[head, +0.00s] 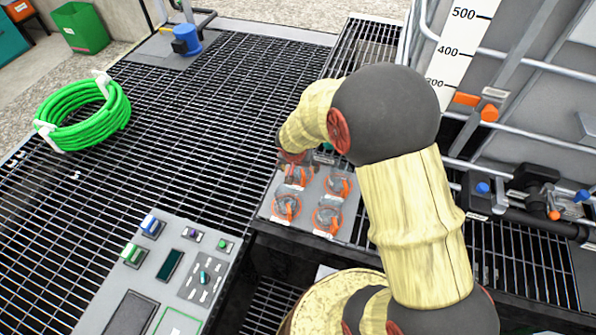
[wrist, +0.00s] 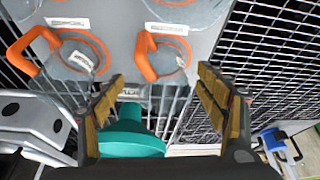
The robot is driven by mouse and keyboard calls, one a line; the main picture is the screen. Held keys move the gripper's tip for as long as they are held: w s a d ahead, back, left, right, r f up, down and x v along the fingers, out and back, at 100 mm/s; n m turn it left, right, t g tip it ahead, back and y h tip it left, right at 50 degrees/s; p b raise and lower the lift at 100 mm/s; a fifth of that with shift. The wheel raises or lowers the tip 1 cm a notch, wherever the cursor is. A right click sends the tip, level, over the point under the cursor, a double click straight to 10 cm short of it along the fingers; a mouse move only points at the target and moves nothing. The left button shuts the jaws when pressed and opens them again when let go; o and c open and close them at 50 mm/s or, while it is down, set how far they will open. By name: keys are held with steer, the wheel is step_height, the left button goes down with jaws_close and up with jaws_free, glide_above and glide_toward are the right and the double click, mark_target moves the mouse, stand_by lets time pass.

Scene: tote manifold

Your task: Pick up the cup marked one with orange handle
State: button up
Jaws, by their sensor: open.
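Several clear round cups with orange handles sit on a grey panel (head: 268,212) in the head view. Among them are a front left cup (head: 287,206) and a front right cup (head: 327,217). In the wrist view, a left cup (wrist: 88,54) and a right cup (wrist: 172,56) show at the top, beyond my fingertips. White labels lie beside and on them, too small to read, so I cannot tell which is marked one. My gripper (wrist: 160,82) is open with nothing held between its fingers. In the head view my arm mostly hides it.
A teal rounded object (wrist: 130,136) lies below and between my fingers in the wrist view. Black grating surrounds the panel. A control panel (head: 165,270), a coiled green hose (head: 82,115) and a large tank with pipes (head: 520,80) stand around.

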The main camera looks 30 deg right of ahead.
mark_target(299, 170)
steer(key=x, duration=0.2)
steer(key=b+x, duration=0.1)
steer(key=x, duration=0.2)
steer(key=shift+w+a+f+b, duration=0.15)
steer(key=shift+w+f+b, duration=0.15)
steer(key=shift+w+b, duration=0.1)
steer(key=shift+c, duration=1.4)
steer(key=c, duration=1)
